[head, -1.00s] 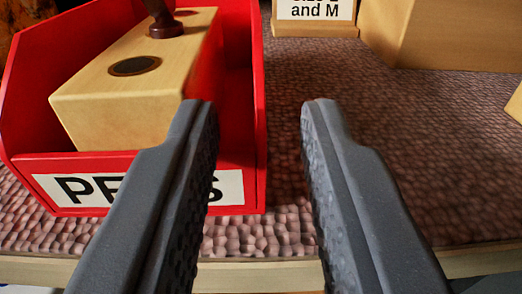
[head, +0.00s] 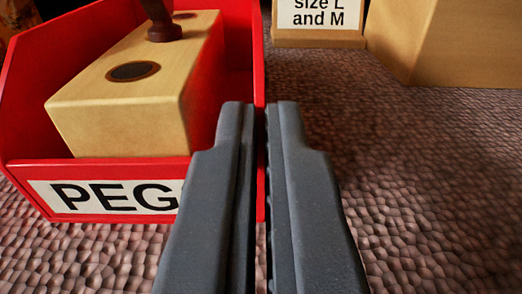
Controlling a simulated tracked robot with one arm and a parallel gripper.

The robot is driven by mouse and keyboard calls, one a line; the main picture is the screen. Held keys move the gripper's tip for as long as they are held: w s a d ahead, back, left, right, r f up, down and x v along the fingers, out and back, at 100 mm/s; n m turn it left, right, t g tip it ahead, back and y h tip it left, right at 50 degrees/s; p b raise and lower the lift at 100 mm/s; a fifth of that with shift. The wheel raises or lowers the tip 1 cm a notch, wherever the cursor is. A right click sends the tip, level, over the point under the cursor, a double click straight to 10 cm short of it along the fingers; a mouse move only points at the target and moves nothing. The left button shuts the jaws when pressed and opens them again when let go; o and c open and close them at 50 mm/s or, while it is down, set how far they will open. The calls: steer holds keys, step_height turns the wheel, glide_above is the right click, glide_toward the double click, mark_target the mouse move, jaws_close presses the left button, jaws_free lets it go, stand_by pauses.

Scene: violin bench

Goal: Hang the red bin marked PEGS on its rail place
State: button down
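The red bin marked PEGS (head: 100,170) stands at the left on the bumpy bench surface, its front label partly hidden by my left finger. A pale wooden block (head: 125,122) with dark-ringed holes and a dark brown turned peg (head: 163,25) sits inside it. My gripper (head: 260,108) has its two fingers close together around the bin's right side wall, left finger inside, right finger outside. It looks shut on that wall; the contact itself is mostly hidden. The rail place is not in view.
A wooden stand with a "size L and M" label (head: 318,15) is at the back. A large wooden box (head: 450,45) is at the back right. The textured bench surface (head: 430,180) to the right of the bin is clear.

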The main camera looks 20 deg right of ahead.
steer(key=shift+a+f, duration=0.1)
steer(key=shift+f, duration=0.2)
steer(key=shift+r, duration=0.25)
steer(key=shift+r+p, duration=0.1)
steer(key=shift+p, duration=0.2)
steer(key=shift+w+r+p, duration=0.1)
steer(key=shift+r+p, duration=0.9)
steer(key=shift+r, duration=0.3)
